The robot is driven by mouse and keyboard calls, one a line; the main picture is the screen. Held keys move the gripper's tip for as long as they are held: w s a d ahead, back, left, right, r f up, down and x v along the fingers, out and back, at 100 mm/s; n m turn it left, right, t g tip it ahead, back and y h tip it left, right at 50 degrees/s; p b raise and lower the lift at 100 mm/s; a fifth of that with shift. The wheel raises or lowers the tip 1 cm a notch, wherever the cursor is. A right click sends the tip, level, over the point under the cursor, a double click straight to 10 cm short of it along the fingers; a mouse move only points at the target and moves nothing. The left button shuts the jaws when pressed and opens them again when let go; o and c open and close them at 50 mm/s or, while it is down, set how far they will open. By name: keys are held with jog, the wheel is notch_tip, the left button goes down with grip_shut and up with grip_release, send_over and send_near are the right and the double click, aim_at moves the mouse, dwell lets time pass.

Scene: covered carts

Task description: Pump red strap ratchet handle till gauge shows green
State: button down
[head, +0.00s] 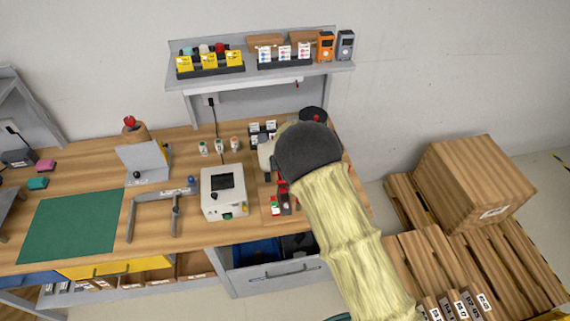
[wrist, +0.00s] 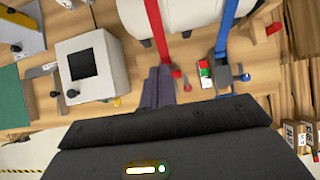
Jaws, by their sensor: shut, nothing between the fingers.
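The red strap (wrist: 156,30) runs down over a pale cylinder (wrist: 185,12) in the wrist view. A small red ratchet handle part (wrist: 177,74) shows at its lower end, just right of my fingers. My gripper (wrist: 159,73) is shut and empty, its dark fingertips beside the strap's lower end; whether they touch the handle I cannot tell. They partly hide the ratchet. A small block with red, white and green faces (wrist: 205,73), possibly the gauge, lies to the right; its reading is unclear. It also shows in the head view (head: 275,206). My arm covers the gripper there.
A blue strap (wrist: 228,30) with its own ratchet (wrist: 224,78) is close on the right. A white box with a dark screen (head: 222,192) stands to the left, beside a grey clamp frame (head: 153,212). A shelf (head: 260,77) with small goods hangs behind.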

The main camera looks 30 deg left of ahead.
jog(key=w+d+r+m+h+b, duration=0.15)
jog(key=d+m+b, duration=0.25)
jog(key=d+m, duration=0.8)
jog(key=w+d+r+m+h+b, duration=0.1)
jog(key=d+r+m+h+b, duration=0.3)
jog(key=d+m, duration=0.85)
jog(key=s+d+f+m+g+y+b, duration=0.1)
jog(key=s+d+f+m+b, duration=0.3)
jog(key=s+d+m+b, duration=0.5)
jog(key=s+d+m+g, duration=0.1)
jog(key=s+d+m, duration=0.9)
jog(key=s+d, duration=0.2)
jog(key=shift+s+d+g, duration=0.4)
jog(key=shift+s, duration=0.2)
jog(key=shift+a, duration=0.1)
